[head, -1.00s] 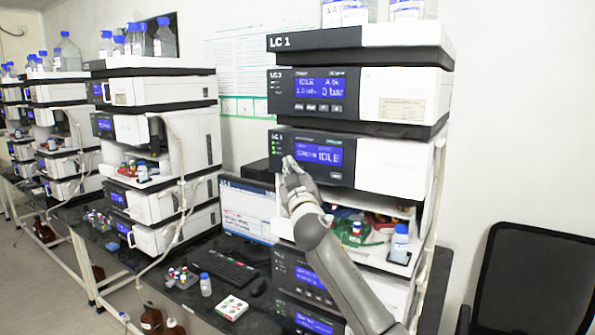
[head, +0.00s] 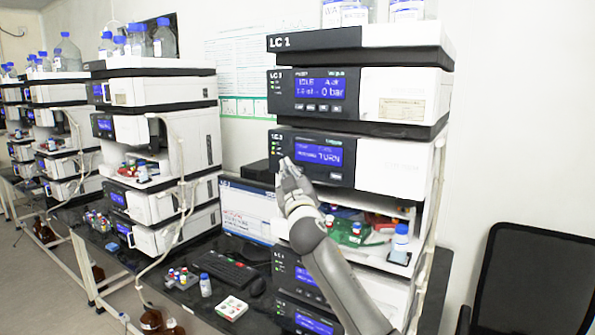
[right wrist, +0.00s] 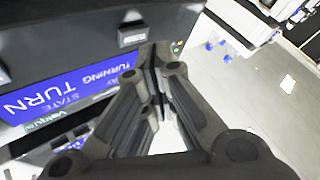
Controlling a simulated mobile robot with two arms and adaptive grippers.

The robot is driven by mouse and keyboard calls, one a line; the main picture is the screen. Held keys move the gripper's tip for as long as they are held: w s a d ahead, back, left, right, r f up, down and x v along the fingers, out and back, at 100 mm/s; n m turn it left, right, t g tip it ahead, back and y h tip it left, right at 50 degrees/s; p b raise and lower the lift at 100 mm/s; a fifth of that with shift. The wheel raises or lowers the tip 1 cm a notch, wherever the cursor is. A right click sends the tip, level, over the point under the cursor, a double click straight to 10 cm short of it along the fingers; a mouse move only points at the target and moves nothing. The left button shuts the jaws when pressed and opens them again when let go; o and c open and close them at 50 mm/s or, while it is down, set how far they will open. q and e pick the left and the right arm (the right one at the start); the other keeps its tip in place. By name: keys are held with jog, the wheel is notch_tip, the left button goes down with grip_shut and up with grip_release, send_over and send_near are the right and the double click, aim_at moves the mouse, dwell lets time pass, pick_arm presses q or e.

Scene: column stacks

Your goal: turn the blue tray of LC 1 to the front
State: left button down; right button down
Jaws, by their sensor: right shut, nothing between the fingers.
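The LC 1 stack (head: 360,95) stands right of centre. Its third module has a dark front panel with a blue display (head: 318,152), which reads TURN in the head view and TURN and TURNING in the right wrist view (right wrist: 70,95). My right gripper (head: 286,163) is shut and empty, its tips at the panel just left of the display. The right wrist view shows the fingers (right wrist: 155,55) close to the panel near small lights; contact is unclear. In the open bay below, a green tray (head: 350,235) shows toward the front, partly behind my arm. The blue tray cannot be made out clearly. My left gripper is not in view.
A blue-capped vial (head: 400,245) stands at the bay's right front. A monitor (head: 248,210) stands left of the stack. A black chair (head: 535,275) is at right.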

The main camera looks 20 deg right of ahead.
jog(key=s+a, duration=0.1)
jog(key=a, duration=0.1)
jog(key=s+a, duration=0.2)
dwell(0.6)
